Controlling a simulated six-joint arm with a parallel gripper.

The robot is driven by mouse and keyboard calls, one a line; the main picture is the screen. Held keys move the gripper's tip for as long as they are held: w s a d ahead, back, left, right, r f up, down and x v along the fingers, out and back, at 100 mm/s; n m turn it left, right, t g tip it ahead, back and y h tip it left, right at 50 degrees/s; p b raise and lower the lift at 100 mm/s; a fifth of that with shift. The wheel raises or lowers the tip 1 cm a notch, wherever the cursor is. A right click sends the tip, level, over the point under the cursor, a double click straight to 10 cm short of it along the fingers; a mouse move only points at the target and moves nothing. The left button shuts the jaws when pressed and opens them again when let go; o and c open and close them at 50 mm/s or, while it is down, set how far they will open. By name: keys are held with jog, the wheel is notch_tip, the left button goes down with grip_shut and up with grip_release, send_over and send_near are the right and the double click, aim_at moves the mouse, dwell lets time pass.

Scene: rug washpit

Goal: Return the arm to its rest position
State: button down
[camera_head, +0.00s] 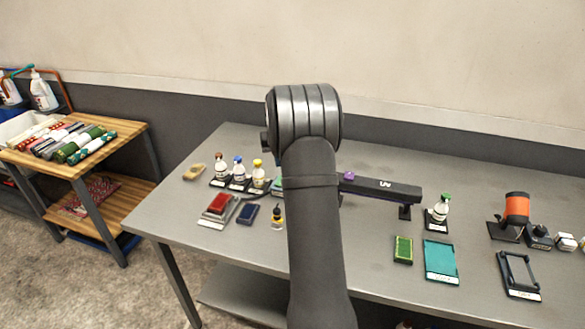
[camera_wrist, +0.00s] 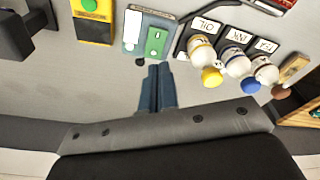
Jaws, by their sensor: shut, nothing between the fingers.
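My arm (camera_head: 312,200) rises through the middle of the head view, its grey joint at the top. My gripper is hidden behind it there. In the wrist view my gripper (camera_wrist: 157,80) shows two blue-grey fingers close together, shut with nothing between them. The fingers point toward a teal tray (camera_wrist: 131,38) with a green piece (camera_wrist: 157,42) on it. Their height above the grey table (camera_head: 165,205) is hard to tell.
Bottles with yellow (camera_wrist: 212,77), blue (camera_wrist: 250,85) and brown (camera_wrist: 281,91) caps stand near the fingers. A black UV lamp bar (camera_head: 385,187), a teal pad (camera_head: 441,261) and an orange cylinder (camera_head: 516,208) stand right of my arm. A wooden bench (camera_head: 115,130) is at left.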

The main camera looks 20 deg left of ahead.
notch_tip(320, 180, down, 7)
jog(key=shift+f, duration=0.1)
jog(key=shift+r, duration=0.2)
dwell(0.4)
notch_tip(320, 180, up, 6)
jog(key=shift+r, duration=0.15)
notch_tip(320, 180, down, 7)
notch_tip(320, 180, up, 9)
jog(key=s+a+f+n, duration=0.2)
jog(key=a, duration=0.4)
jog(key=s+a+f+n, duration=0.3)
jog(key=a, duration=0.3)
jog(key=s+a+f+n+g, duration=0.1)
jog(key=s+a+f+n, duration=0.1)
jog(key=a, duration=0.4)
jog(key=shift+s+a+f+n+h, duration=0.15)
jog(key=shift+s+f+n+h, duration=0.15)
jog(key=shift+s+f+n, duration=0.1)
